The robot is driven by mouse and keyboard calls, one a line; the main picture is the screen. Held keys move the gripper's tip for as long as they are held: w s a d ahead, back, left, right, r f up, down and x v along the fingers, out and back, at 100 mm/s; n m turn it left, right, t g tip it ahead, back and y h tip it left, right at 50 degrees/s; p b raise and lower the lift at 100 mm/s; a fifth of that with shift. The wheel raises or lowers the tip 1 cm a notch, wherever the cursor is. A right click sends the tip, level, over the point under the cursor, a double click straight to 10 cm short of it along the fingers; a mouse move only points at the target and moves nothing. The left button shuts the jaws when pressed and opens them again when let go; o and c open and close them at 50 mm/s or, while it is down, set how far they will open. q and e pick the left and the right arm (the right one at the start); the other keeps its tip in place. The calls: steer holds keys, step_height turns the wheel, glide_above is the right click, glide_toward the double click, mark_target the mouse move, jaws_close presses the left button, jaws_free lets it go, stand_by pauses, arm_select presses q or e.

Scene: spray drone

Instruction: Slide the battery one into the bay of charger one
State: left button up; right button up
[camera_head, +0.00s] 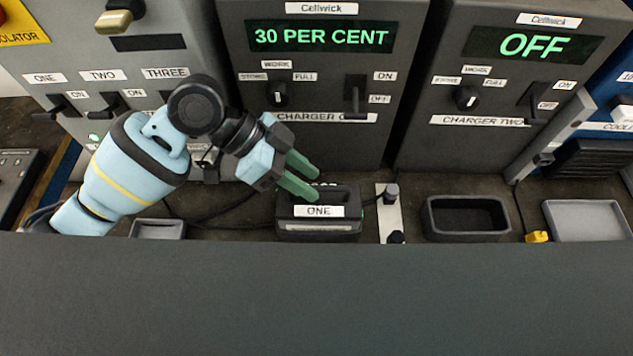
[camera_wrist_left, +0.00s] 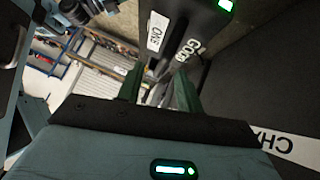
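Battery one (camera_head: 318,228) is a dark block with a handle on top and a white ONE label. It stands in front of charger one (camera_head: 310,147), where that charger's bay would be; its body hides the bay, and I cannot tell how far in it is. Charger one's display reads 30 PER CENT. My left gripper (camera_head: 302,176) is just above and left of the battery, its two green fingers apart. In the left wrist view, the fingers (camera_wrist_left: 158,88) are apart with the battery (camera_wrist_left: 185,22) beyond them; contact is unclear. My right gripper is not in view.
Charger two (camera_head: 500,100) reads OFF, with an empty dark bay (camera_head: 432,222) in front. A plate with black knobs (camera_head: 382,215) stands right of the battery. A grey tray (camera_head: 590,220) lies at the right and a small one (camera_head: 158,229) at the left. Cables cross the bench.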

arm_select(q)
steer(key=shift+v, duration=2.2)
